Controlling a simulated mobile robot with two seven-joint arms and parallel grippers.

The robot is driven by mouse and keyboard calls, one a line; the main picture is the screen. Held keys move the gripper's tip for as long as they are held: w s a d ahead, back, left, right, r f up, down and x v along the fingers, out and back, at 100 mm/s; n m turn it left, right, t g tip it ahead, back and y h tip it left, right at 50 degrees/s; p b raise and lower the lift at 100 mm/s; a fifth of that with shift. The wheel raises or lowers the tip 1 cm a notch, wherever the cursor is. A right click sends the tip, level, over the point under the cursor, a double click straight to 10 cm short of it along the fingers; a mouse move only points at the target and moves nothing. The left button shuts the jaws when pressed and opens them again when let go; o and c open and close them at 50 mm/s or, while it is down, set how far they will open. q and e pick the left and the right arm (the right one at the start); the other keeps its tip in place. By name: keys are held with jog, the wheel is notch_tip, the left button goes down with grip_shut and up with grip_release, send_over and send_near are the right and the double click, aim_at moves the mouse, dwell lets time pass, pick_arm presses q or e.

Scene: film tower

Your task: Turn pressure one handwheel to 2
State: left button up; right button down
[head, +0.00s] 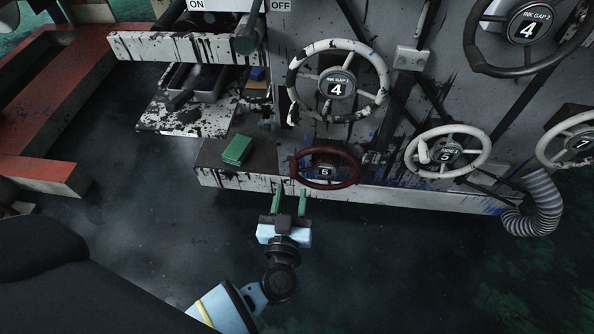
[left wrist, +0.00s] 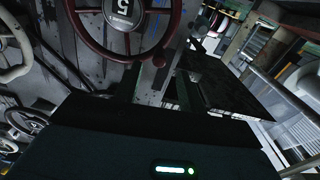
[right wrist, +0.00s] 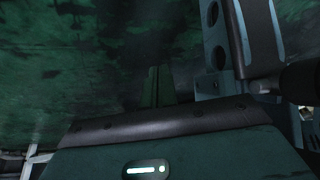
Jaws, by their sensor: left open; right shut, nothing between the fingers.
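A dark red handwheel (head: 326,171) sits low on the machine front in the head view. Its hub dial shows 5; the small label above the digit is too small to read. A white handwheel (head: 447,156) to its right also shows 5, its label unclear. My left gripper (head: 290,188) is open and empty, its green fingers pointing at the machine just below and left of the red wheel. In the left wrist view the red wheel (left wrist: 122,12) and its rim knob (left wrist: 159,61) lie just beyond the fingers. My right gripper (right wrist: 155,75) is shut and empty.
A larger white wheel (head: 337,85), showing 4, is above the red one. A green block (head: 237,150) lies on the ledge to the left. A ribbed hose (head: 543,200) hangs at right. The dark floor in front is clear.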

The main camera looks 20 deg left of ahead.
aim_at(294, 177)
pick_arm(q)
jog(key=b+x, duration=0.2)
jog(key=x, duration=0.4)
jog(key=shift+f, duration=0.15)
jog(key=shift+w+a+b, duration=0.2)
jog(key=shift+w+b, duration=0.2)
jog(key=shift+w, duration=0.35)
pick_arm(e)
jog(key=f, duration=0.3)
jog(key=shift+s+d, duration=0.1)
jog(key=shift+s, duration=0.25)
pick_arm(q)
jog(key=c, duration=0.7)
grip_shut()
pick_arm(e)
jog(key=shift+s, duration=0.3)
